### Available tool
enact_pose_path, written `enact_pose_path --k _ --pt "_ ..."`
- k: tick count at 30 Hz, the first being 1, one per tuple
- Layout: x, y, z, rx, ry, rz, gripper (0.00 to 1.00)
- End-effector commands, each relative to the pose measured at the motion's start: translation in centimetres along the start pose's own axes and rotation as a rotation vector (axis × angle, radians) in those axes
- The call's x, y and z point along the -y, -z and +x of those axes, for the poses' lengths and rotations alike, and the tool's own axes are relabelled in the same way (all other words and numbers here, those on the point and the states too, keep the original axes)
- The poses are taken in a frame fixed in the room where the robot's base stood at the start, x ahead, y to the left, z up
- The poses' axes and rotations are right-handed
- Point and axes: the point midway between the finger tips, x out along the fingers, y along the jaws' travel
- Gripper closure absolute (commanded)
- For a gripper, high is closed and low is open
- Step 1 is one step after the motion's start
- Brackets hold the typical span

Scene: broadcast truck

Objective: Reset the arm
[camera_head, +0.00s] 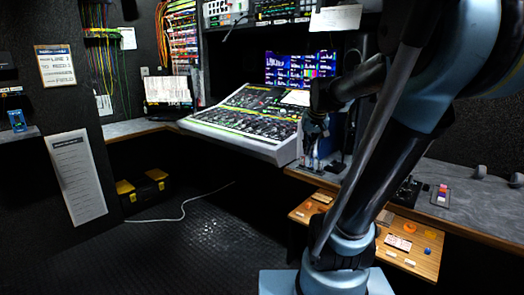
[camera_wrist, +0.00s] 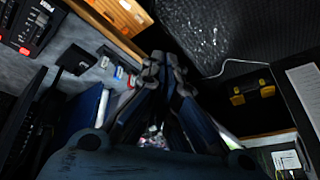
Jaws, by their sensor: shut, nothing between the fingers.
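My arm (camera_head: 380,150) rises at the right of the head view and bends over to the left above the desk. My gripper (camera_head: 313,160) hangs at its end, pointing down near the right end of the mixing console. In the wrist view my gripper (camera_wrist: 165,62) shows its dark fingers meeting at the tips, shut and empty. Part of the desk behind the arm is hidden.
The mixing console (camera_head: 245,115) stands left of my gripper, below a multi-view monitor (camera_head: 295,70). An open wooden drawer (camera_head: 425,262) with small items juts out below the desk. A black-and-yellow toolbox (camera_head: 143,192) and a white cable (camera_head: 183,212) lie on the otherwise clear floor.

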Motion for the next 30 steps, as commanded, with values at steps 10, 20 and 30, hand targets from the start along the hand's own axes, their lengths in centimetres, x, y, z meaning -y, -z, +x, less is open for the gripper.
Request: enact_pose_path --k 10,20,30 --pt "-1.1 -13.9 1.6 0.113 -0.040 -0.020 1.00" --pt "-2.4 -24.4 4.2 0.205 -0.075 -0.032 1.00" --pt "-2.7 -26.6 4.9 0.227 -0.084 -0.035 1.00"
